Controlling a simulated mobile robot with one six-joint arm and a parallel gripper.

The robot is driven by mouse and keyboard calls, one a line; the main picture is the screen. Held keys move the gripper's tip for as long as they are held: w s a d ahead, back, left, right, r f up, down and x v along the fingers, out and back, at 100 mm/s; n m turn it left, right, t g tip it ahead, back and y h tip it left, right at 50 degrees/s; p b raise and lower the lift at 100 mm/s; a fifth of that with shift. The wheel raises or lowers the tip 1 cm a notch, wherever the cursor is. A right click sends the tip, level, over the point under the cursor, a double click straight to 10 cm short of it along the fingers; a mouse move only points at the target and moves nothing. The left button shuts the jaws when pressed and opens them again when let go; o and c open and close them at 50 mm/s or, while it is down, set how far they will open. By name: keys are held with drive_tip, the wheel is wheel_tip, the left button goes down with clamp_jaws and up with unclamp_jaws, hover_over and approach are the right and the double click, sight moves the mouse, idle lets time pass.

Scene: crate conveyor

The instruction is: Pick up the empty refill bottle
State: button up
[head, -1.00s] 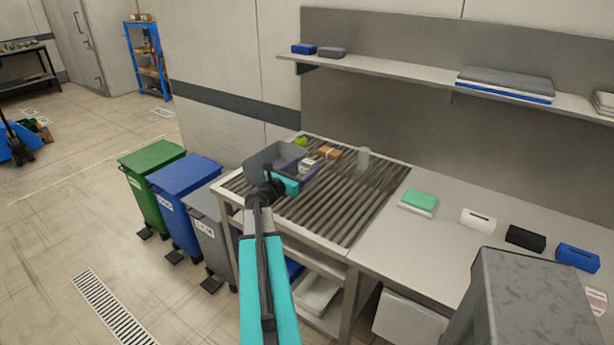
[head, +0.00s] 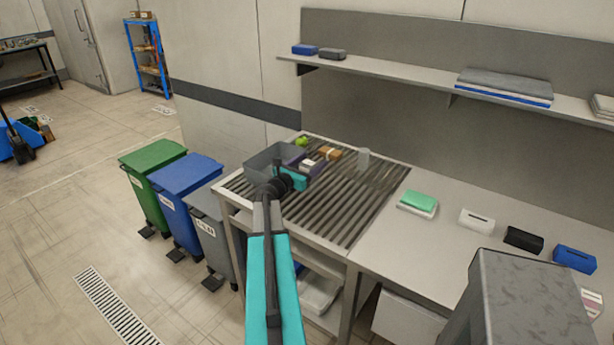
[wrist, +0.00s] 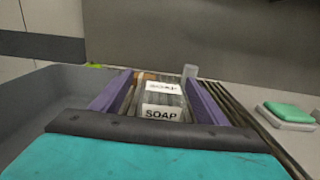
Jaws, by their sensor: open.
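A pale, see-through container with white SOAP labels, apparently the refill bottle (wrist: 163,95), lies ahead of my wrist. It also shows small and pale in the head view (head: 309,165). My gripper (wrist: 165,88) is open, with one purple finger on each side of the container. Gaps show beside it in the wrist view, and I cannot tell whether either finger touches it. In the head view my gripper (head: 307,163) is over the roller conveyor (head: 340,205), by the right side of a grey crate (head: 263,163). The container's underside is hidden.
A brown item (head: 331,153), a clear cylinder (head: 363,159) and a green item (head: 302,141) are at the conveyor's back. Green, blue and grey bins (head: 212,225) stand left. A counter (head: 440,235) is on the right. The rollers at front right are clear.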

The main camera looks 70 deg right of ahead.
drive_tip(key=shift+x, duration=1.1)
drive_tip(key=c, duration=1.5)
drive_tip(key=shift+c, duration=0.2)
drive_tip(key=shift+r, duration=0.15)
drive_tip(key=s+a+r+b, duration=0.1)
drive_tip(key=s+a+r, duration=0.1)
drive_tip(key=a, duration=0.3)
drive_tip(key=s+a+r+b, duration=0.1)
drive_tip(key=s+a+r, duration=0.1)
drive_tip(key=s+a, duration=0.2)
drive_tip(key=a, duration=0.2)
drive_tip(key=shift+s+a+r, duration=0.25)
drive_tip(key=shift+s+r, duration=0.1)
drive_tip(key=shift+s, duration=0.05)
